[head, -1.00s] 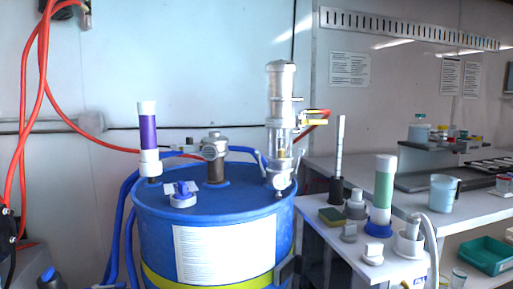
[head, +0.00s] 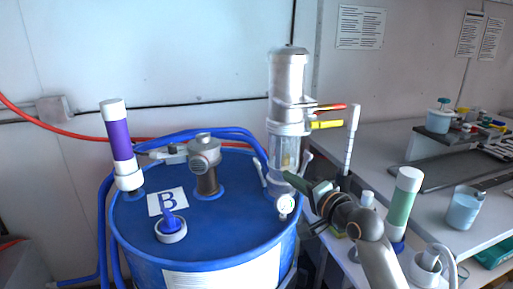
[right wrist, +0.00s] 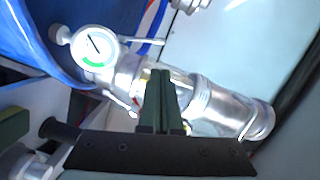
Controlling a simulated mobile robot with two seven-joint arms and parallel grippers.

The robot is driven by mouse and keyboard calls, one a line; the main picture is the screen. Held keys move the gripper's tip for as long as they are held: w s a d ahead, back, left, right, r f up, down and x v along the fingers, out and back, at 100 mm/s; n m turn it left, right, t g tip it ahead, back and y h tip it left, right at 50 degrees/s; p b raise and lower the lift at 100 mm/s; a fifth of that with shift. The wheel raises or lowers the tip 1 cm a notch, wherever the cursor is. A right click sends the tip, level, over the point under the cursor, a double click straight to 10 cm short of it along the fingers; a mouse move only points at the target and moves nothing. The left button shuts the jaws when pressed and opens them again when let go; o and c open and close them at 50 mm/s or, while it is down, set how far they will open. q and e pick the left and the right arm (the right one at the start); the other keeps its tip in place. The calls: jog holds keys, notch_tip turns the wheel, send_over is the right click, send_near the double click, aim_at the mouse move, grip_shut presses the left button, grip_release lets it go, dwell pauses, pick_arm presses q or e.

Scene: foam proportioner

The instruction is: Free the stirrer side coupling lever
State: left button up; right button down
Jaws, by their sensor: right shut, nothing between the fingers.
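The metal and clear proportioner column (head: 288,85) stands upright at the right rim of the blue drum (head: 215,230). A pale coupling lever (head: 261,172) slants at its left, toward a metal head on a brown shaft (head: 207,175), apparently the stirrer. It also seems to show above the fingers in the right wrist view (right wrist: 148,41). A second lever (head: 307,160) is on the column's right. My right gripper (head: 289,177) is shut and empty, its green fingers in front of the column's lower part. I cannot tell whether it touches. My left gripper is out of view.
A round gauge (head: 285,205) sits just below the fingers. Red and yellow handles (head: 327,124) stick out right of the column. Blue hoses (head: 225,139) run behind it. A purple tube (head: 118,140) stands on the drum; a green tube (head: 403,205) is right of my arm.

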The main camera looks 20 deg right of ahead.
aim_at(260, 173)
jog(key=shift+w+r, duration=0.15)
jog(key=x, duration=0.9)
jog(key=shift+w+a, duration=0.2)
jog(key=shift+w, duration=0.15)
dwell(0.4)
jog(key=shift+a+p, duration=0.25)
jog(key=shift+p, duration=0.2)
